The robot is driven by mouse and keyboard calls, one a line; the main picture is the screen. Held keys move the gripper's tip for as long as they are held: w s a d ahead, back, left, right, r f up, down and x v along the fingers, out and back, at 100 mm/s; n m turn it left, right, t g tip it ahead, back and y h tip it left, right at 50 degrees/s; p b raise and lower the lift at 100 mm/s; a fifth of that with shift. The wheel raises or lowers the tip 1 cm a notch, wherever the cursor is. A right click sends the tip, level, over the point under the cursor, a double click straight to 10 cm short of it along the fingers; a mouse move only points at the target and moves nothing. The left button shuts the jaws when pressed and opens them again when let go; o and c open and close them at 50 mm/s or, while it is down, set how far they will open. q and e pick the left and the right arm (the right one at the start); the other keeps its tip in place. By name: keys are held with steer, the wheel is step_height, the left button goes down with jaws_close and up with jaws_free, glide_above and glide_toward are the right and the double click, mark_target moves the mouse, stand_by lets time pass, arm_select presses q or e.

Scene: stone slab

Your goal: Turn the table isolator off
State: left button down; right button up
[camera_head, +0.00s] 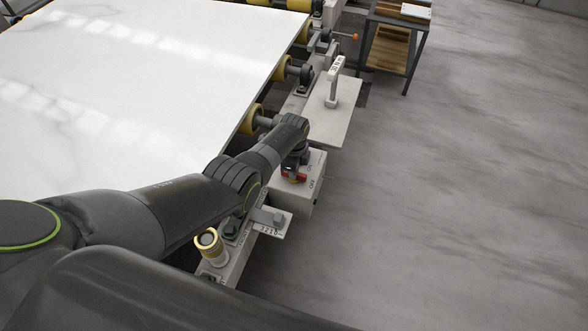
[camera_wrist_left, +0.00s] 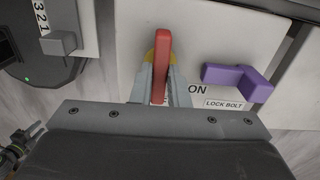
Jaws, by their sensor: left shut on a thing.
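The table isolator is a pale box (camera_head: 312,190) on the side of the table frame, with ON and OFF lettering. Its red handle (camera_wrist_left: 163,62) stands upright in the left wrist view, over a yellow disc (camera_wrist_left: 149,56). The handle also shows in the head view (camera_head: 293,176), partly covered by my gripper. My left gripper (camera_wrist_left: 160,84) is shut on the red handle, a finger on each side. The word ON is just right of the fingers in the wrist view. My right gripper is out of view.
A purple lock bolt (camera_wrist_left: 238,82), labelled LOCK BOLT, sits right of the handle. A grey numbered lever (camera_wrist_left: 60,43) is at the left. A white slab (camera_head: 130,80) lies on rollers. A grey plate with an upright handle (camera_head: 333,85) stands beyond the isolator. Open floor lies right.

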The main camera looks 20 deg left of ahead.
arm_select(q)
steer(key=shift+m, duration=0.3)
steer(key=c, duration=1.4)
jaws_free()
steer(key=shift+r, duration=0.15)
steer(key=shift+r+p, duration=0.35)
step_height(320, 180, up, 16)
steer(key=p, duration=0.2)
steer(key=shift+r, duration=0.25)
steer(key=shift+d+f, duration=0.1)
